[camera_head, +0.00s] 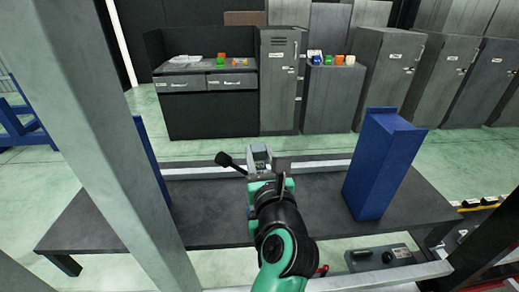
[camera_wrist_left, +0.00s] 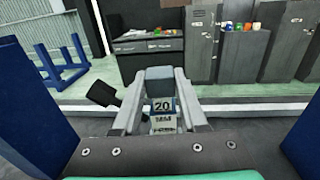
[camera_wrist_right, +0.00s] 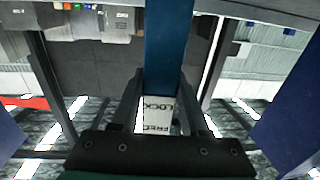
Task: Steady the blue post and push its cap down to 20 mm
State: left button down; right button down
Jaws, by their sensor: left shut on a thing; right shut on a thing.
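My left gripper (camera_head: 262,168) has its fingers on either side of a pale grey block, seemingly the cap (camera_head: 259,152), above the dark table. In the left wrist view the left gripper (camera_wrist_left: 160,100) is shut on this cap (camera_wrist_left: 159,74). A number 20 (camera_wrist_left: 162,106) shows between the fingers, over a white label too small to read. A dark lever (camera_head: 225,160) sticks out to the left of the cap. In the right wrist view the blue post (camera_wrist_right: 168,50) stands between the fingers of my right gripper (camera_wrist_right: 171,105), with a white LOCK/FREE label (camera_wrist_right: 157,113) in front. The head view does not show the right gripper.
A large blue upright (camera_head: 383,165) stands at the right of the dark table (camera_head: 310,205); another (camera_head: 150,160) is at the left, partly behind a grey beam (camera_head: 90,130). Lockers stand behind.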

pick_arm(q)
jog(key=shift+c, duration=2.2)
grip_release()
jog(key=s+d, duration=0.1)
jog(key=s, duration=1.1)
jog(key=shift+d, duration=0.15)
jog(key=shift+f, duration=0.1)
